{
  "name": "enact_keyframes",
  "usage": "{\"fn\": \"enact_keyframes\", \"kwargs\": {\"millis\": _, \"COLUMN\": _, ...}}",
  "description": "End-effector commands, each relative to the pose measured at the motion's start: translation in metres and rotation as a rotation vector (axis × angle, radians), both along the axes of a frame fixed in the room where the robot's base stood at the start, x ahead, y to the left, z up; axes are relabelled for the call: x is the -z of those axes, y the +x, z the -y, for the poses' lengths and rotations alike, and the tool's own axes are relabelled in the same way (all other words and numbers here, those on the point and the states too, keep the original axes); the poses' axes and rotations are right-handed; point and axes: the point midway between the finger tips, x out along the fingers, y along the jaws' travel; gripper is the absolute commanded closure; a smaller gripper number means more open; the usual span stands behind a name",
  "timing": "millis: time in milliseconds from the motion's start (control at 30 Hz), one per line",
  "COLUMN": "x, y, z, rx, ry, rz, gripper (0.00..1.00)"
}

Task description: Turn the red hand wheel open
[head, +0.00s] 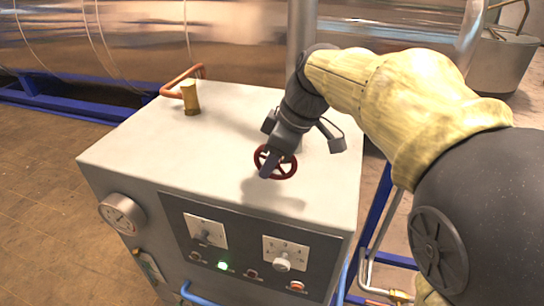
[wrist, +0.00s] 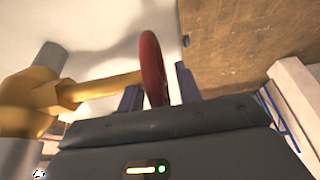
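The red hand wheel (head: 290,174) stands near the front right of the pale cabinet top in the head view. In the wrist view the red wheel (wrist: 153,68) shows nearly edge-on, with a brass stem (wrist: 103,88) running left from it. My gripper (head: 267,166) is at the wheel's left side, pointing down. In the wrist view its two dark fingers (wrist: 160,92) stand apart, one on each side of the rim, with a narrow gap at the right finger. Contact at the left finger is hard to tell. Part of the wheel is hidden behind my gripper.
The cabinet (head: 140,150) carries a brass fitting with a copper pipe (head: 190,95) at the back left. A round gauge (head: 122,214) and a dark control panel (head: 250,245) are on its front. A grey vertical pipe (head: 301,25) rises behind. The left part of the top is clear.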

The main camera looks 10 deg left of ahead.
Motion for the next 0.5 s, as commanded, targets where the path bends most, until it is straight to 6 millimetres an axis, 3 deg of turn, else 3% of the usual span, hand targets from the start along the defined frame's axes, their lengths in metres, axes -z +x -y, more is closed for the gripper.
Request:
{"fn": "enact_keyframes", "kwargs": {"millis": 67, "x": -0.0001, "y": 0.0000, "z": 0.0000, "rx": 0.000, "ry": 0.000, "rz": 0.000, "gripper": 0.69}}
{"fn": "enact_keyframes", "kwargs": {"millis": 233, "x": -0.0003, "y": 0.0000, "z": 0.0001, "rx": 0.000, "ry": 0.000, "rz": 0.000, "gripper": 1.00}}
{"fn": "enact_keyframes", "kwargs": {"millis": 500, "x": -0.0004, "y": 0.0002, "z": 0.0000, "rx": -0.001, "ry": -0.008, "rz": 0.000, "gripper": 1.00}}
